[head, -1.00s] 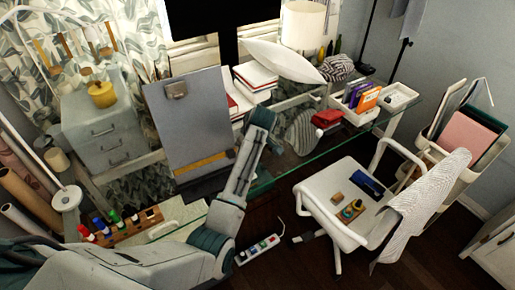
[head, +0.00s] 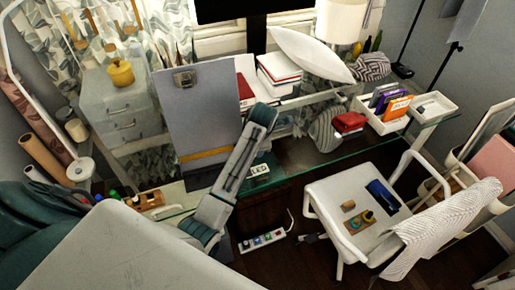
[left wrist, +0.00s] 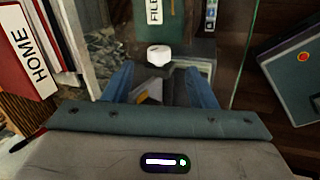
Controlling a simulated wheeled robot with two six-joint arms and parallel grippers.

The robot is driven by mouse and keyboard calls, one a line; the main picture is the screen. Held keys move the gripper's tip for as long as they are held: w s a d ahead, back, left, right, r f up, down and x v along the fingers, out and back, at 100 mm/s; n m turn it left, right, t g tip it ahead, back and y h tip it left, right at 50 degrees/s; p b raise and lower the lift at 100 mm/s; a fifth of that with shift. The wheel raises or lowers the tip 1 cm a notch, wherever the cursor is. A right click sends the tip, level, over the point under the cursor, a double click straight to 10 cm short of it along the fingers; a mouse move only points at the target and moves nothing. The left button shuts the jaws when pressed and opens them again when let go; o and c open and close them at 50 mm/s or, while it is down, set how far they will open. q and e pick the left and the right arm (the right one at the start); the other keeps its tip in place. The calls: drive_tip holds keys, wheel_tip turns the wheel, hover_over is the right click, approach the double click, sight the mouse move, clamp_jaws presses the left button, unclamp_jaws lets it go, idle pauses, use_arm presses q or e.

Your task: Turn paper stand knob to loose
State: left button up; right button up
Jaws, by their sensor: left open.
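A white knob (left wrist: 158,53) on a dark stem shows in the left wrist view, just ahead of my left gripper (left wrist: 158,75). The gripper's two blue fingers are spread apart, one on each side of the stem, with no visible contact. In the head view a tall grey paper stand (head: 200,112) with a clip on top stands upright on the glass desk. My left arm crosses in front of its right edge. The knob is hidden in the head view, so its setting cannot be told there. My right gripper is not in view.
A green box labelled FILED (left wrist: 172,25) lies beyond the knob. A red HOME binder (left wrist: 33,78) stands at the left. A power strip (head: 262,240) lies on the floor, and a drawer unit (head: 118,115) stands left.

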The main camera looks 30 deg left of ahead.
use_arm(q)
drive_tip(key=p+x, duration=0.1)
drive_tip(key=x, duration=0.5)
drive_tip(key=shift+w+f, duration=0.15)
drive_tip(key=shift+f, duration=0.05)
drive_tip(key=c, duration=1)
